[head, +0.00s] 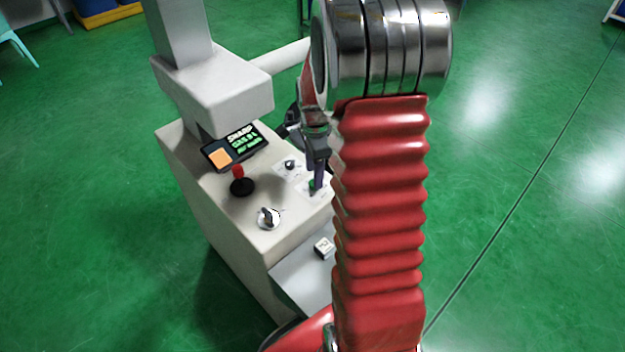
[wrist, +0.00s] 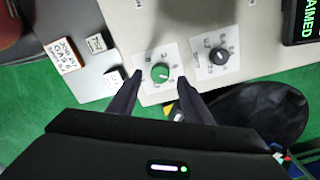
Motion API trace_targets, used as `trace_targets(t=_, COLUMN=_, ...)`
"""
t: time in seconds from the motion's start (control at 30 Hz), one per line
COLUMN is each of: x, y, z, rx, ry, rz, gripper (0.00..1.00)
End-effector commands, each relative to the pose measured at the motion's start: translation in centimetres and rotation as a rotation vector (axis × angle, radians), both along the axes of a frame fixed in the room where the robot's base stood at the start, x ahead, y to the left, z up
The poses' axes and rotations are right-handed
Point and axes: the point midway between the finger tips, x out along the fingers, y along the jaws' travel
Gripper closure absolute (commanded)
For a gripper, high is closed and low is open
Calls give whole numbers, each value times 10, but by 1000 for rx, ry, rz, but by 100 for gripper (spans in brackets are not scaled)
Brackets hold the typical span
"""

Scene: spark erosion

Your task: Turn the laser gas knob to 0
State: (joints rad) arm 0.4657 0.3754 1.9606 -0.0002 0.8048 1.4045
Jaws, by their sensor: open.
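A green knob (wrist: 160,73) sits on a white dial plate on the machine's panel in the wrist view. It is partly hidden by my gripper in the head view (head: 313,184). A dark knob (wrist: 219,56) is on a second dial plate beside it, and it also shows in the head view (head: 290,165). The dial marks are too small to read, and I cannot tell which knob is the laser gas one. My gripper (wrist: 158,84) is open and empty, its fingertips on either side of the green knob in the picture; contact cannot be told.
A silver and black rotary knob (head: 268,218), a red-topped joystick (head: 240,181) and a screen (head: 236,147) are on the same panel. A small white block (head: 324,247) lies on the lower shelf. The machine's column rises behind the panel. Green floor is open to the right.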

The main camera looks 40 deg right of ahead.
Motion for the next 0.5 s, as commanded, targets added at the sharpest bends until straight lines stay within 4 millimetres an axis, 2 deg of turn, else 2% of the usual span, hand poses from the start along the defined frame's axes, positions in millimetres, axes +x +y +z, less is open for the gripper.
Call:
trace_targets(t=0.03, x=-1, y=1, z=-9, rx=2, ry=4, rz=0, gripper=55)
trace_targets(t=0.2, x=0, y=0, z=-27, rx=1, ry=2, rz=0, gripper=55)
trace_targets(t=0.5, x=0, y=0, z=-34, rx=0, ry=0, rz=0, gripper=55)
